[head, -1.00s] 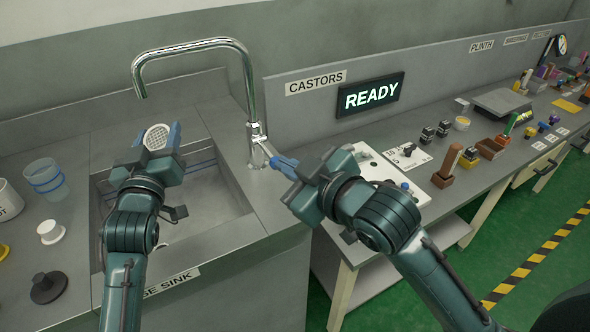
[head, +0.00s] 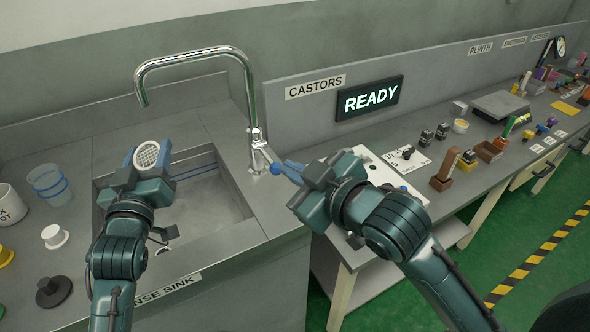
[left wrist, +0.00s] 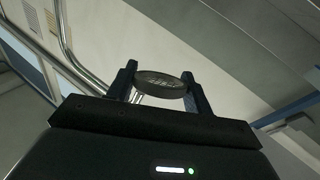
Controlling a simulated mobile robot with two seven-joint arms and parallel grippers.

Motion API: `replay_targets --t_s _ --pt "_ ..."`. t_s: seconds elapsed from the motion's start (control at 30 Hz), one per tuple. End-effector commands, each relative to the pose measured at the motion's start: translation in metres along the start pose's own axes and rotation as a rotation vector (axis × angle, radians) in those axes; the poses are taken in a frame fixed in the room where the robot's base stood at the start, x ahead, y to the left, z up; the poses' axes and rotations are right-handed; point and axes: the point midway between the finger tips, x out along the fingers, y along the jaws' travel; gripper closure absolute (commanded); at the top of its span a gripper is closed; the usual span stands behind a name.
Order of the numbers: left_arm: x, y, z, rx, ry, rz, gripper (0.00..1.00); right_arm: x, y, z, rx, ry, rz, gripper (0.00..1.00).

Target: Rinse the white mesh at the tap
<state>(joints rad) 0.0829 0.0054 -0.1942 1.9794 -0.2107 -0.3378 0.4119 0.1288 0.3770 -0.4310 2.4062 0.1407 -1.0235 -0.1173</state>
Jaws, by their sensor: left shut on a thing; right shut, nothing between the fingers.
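The white mesh (head: 147,155) is a round disc with a pale rim. My left gripper (head: 148,158) is shut on it and holds it over the sink basin, tilted so its face shows in the head view. In the left wrist view the mesh (left wrist: 161,84) sits edge-on between the two fingers and looks dark. The chrome tap (head: 250,100) arches over the basin, its spout end (head: 143,100) above the mesh in the picture. No water shows at the spout.
The sink basin (head: 225,205) has a drain and a steel rim. Left of it stand a blue-banded clear beaker (head: 48,184), a white stopper (head: 54,236) and a black stopper (head: 52,291). A lit READY sign (head: 370,97) hangs on the bench's back panel.

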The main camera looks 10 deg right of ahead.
Motion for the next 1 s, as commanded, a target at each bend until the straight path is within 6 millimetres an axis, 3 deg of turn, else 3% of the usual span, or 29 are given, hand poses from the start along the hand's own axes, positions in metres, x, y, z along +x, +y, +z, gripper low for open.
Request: replay_targets --t_s 0.53,1.0 --pt "-0.038 -0.015 -0.01 0.0 -0.001 0.0 0.71 -0.004 0.007 -0.015 0.0 0.0 0.0 1.0" --pt "-0.042 -0.016 -0.01 -0.001 0.0 0.001 0.71 -0.004 0.007 -0.015 0.0 0.0 0.0 1.0"
